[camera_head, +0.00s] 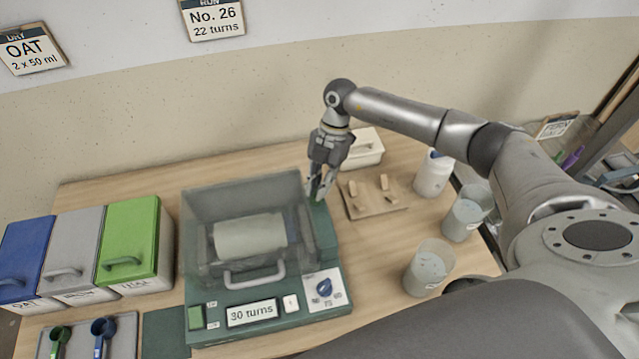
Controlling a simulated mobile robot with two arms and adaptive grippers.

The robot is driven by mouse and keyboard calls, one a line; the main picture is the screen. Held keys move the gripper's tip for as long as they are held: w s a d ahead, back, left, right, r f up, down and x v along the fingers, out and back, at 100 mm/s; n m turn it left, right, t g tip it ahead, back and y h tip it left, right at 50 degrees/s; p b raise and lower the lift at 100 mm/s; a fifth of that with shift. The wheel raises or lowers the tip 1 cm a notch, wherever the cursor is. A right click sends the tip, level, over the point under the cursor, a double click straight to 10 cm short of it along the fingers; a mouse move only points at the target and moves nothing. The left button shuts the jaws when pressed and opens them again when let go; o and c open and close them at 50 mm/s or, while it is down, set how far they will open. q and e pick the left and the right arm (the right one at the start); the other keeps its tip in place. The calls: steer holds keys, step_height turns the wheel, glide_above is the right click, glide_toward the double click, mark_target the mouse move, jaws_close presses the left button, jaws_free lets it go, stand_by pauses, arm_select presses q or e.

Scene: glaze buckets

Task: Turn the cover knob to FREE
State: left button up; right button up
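A green machine (262,332) with a clear cover (205,215) stands on the table, a pale cylinder (250,235) inside. The cover looks down, with a grey handle (254,279) at its front. No knob marked FREE can be made out. My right gripper (319,190) points down at the machine's back right corner, over its green side housing (324,230). Its fingers partly hide what is there; I cannot tell whether they grip anything. My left gripper is not in view.
Blue, grey and green lidded bins (130,240) stand left of the machine, with scoops on a tray (122,338) in front. Right are a wooden board with pegs (358,207), a white box (366,148), a white bottle (434,173) and two clear beakers (428,267).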

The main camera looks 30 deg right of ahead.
steer(key=shift+w, duration=0.1)
jaws_close()
steer(key=shift+w+a+f+n+h+b, duration=0.15)
steer(key=shift+n+h+b, duration=0.15)
steer(key=shift+n+b, duration=0.85)
steer(key=shift+w+a+r+n+g+h+b, duration=0.1)
steer(key=shift+n+g+h+b, duration=0.25)
steer(key=shift+n+b, duration=0.45)
steer(key=shift+w+a+r+n+g+h+b, duration=0.1)
steer(key=shift+n+g+h+b, duration=0.2)
steer(key=shift+n+b, duration=0.4)
steer(key=shift+n, duration=0.35)
steer(key=shift+o, duration=1.9)
jaws_free()
steer(key=shift+o, duration=0.2)
steer(key=shift+s, duration=0.15)
